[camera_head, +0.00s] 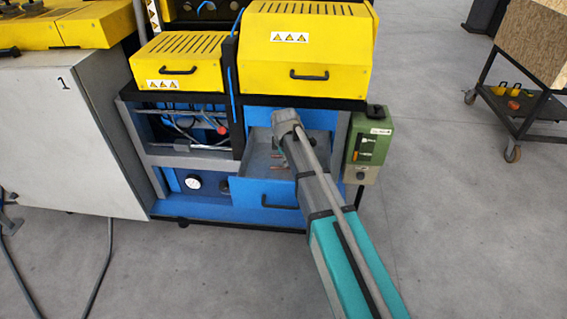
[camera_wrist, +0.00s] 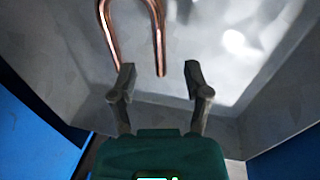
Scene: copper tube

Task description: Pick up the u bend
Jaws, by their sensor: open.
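The copper u bend (camera_wrist: 160,45) lies in a grey metal tray (camera_wrist: 75,45), at the top of the wrist view. Its two legs point toward my gripper (camera_wrist: 160,70), and its curved end is cut off by the top edge. My gripper is open and empty. In the picture, the end of the right leg shows between the fingertips, and the left leg ends near the left fingertip. I cannot tell how far above the tray the fingers are. In the head view, small copper bits (camera_head: 277,169) show in the tray beside my arm, and my fingertips are hidden.
The tray (camera_head: 256,157) sits in a blue machine frame under yellow covers (camera_head: 306,50), with raised walls around it. A green box (camera_head: 367,145) stands close to the right of my arm. Open floor lies to the right.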

